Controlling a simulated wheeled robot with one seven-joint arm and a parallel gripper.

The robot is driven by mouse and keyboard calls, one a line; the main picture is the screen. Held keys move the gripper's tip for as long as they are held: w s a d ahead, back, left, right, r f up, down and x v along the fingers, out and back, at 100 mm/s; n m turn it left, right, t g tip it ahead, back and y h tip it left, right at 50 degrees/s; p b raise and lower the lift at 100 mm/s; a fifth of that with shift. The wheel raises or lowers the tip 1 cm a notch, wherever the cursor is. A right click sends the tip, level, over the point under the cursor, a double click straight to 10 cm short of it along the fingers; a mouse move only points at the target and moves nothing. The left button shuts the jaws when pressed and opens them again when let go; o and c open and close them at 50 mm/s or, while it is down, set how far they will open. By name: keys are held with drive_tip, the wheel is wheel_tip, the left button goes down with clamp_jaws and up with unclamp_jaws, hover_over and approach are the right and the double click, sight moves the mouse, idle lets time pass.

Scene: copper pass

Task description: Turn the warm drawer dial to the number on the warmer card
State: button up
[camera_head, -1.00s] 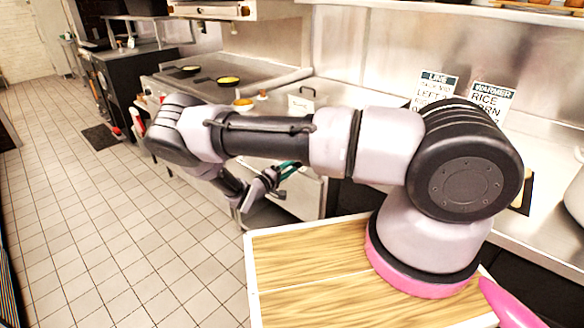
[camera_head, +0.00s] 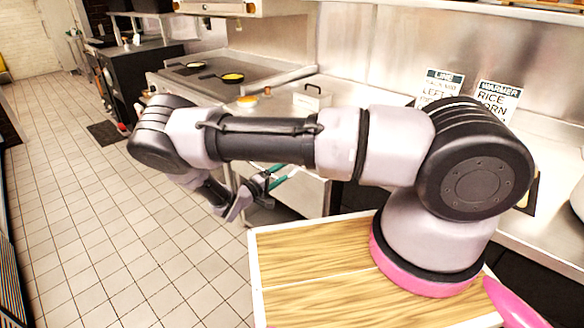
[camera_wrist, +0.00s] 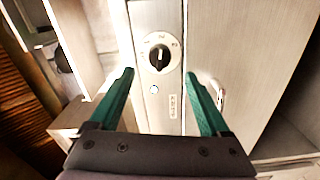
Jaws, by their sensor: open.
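The warm drawer dial (camera_wrist: 159,54) shows in the wrist view, a round pale dial with a black knob on a narrow panel. Marks stand around its rim, too blurred to read. My gripper (camera_wrist: 160,85) is open, its green fingers on either side below the dial in the picture, with nothing between them. My gripper (camera_head: 278,177) also shows in the head view, low in front of the counter. The warmer card (camera_head: 496,102) stands against the back wall. It reads "WARMER", "RICE" and a partly hidden "CORN"; my arm covers its lower part, and no number is readable.
A line card (camera_head: 440,86) stands left of the warmer card. In the wrist view, a handle (camera_wrist: 219,92) is right of the dial. Tiled floor (camera_head: 110,230) lies open at left.

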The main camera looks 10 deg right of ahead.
drive_tip(key=shift+v, duration=1.85)
drive_tip(key=s+d+r+m+g+y, duration=0.2)
drive_tip(key=d+r+m+g+y, duration=0.15)
drive_tip(key=r, duration=0.65)
drive_tip(key=s+d+r+m+g+y, duration=0.2)
drive_tip(key=d+r+g+y, duration=0.15)
drive_tip(key=r, duration=0.65)
drive_tip(key=s+d+r+m+g+y, duration=0.3)
drive_tip(key=r+g, duration=0.1)
drive_tip(key=r, duration=0.6)
drive_tip(key=s+d+r+t+y, duration=0.2)
drive_tip(key=s+r+t+y, duration=0.1)
drive_tip(key=s+r, duration=0.5)
drive_tip(key=s+d+r+t+y, duration=0.3)
drive_tip(key=s+r, duration=0.5)
drive_tip(key=r, duration=0.4)
drive_tip(key=shift+s+m+t+y, duration=0.3)
drive_tip(key=shift+m+t, duration=0.15)
drive_tip(key=shift+t, duration=0.35)
drive_tip(key=shift+w, duration=0.1)
